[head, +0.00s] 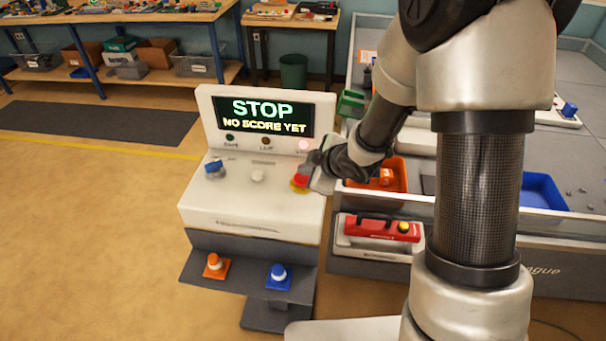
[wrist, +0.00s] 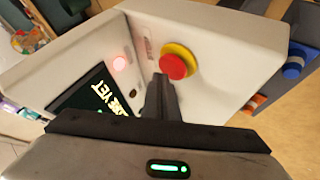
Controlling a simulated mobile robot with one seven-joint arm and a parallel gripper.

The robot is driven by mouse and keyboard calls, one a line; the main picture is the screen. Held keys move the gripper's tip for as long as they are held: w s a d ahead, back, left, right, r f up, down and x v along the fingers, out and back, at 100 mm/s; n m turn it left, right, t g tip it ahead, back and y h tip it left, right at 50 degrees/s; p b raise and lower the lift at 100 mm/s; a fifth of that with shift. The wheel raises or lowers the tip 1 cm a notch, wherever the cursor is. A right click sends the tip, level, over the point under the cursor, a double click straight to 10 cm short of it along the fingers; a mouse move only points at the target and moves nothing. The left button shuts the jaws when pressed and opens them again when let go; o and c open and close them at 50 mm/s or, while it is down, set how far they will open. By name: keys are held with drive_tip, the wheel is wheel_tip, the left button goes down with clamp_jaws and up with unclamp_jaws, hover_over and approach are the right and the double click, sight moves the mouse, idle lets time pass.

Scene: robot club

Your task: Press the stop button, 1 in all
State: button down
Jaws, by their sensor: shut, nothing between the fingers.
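The stop button (head: 300,181) is a red cap on a yellow base at the right of the white console's sloped top. It also shows clearly in the wrist view (wrist: 173,66), upper centre. My gripper (head: 318,177) is over the right side of the console, close beside the button. In the wrist view my gripper's fingers (wrist: 159,82) are together, with their tips just left of and below the red cap. I cannot tell whether they touch it. The console's screen (head: 264,116) reads "STOP" and "NO SCORE YET". A pinkish lamp (head: 305,144) glows below its right end.
A walled field with an orange bin (head: 393,170) lies right. Floor at left is clear.

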sight(306, 180)
drive_tip(key=shift+r, duration=0.3)
drive_tip(key=shift+r+p, duration=2.15)
drive_tip(key=shift+r, duration=0.25)
drive_tip(key=shift+d+r, duration=0.1)
drive_tip(key=shift+r, duration=0.1)
drive_tip(key=s+d+r+m+h, duration=0.35)
drive_tip(key=d+r, duration=0.25)
drive_tip(key=r, duration=0.2)
drive_tip(key=s+d+r+m+h, duration=0.2)
drive_tip(key=s+d+r+m, duration=0.35)
drive_tip(key=r, duration=0.25)
drive_tip(key=s+r+m+g, duration=0.1)
drive_tip(key=s+r+m, duration=0.1)
drive_tip(key=s, duration=0.6)
drive_tip(key=s+r+m+g, duration=0.1)
drive_tip(key=s+m, duration=0.3)
drive_tip(key=s, duration=0.5)
drive_tip(key=shift+s+a+r+y, duration=0.3)
drive_tip(key=shift+a+r+y, duration=0.15)
drive_tip(key=shift+r, duration=0.4)
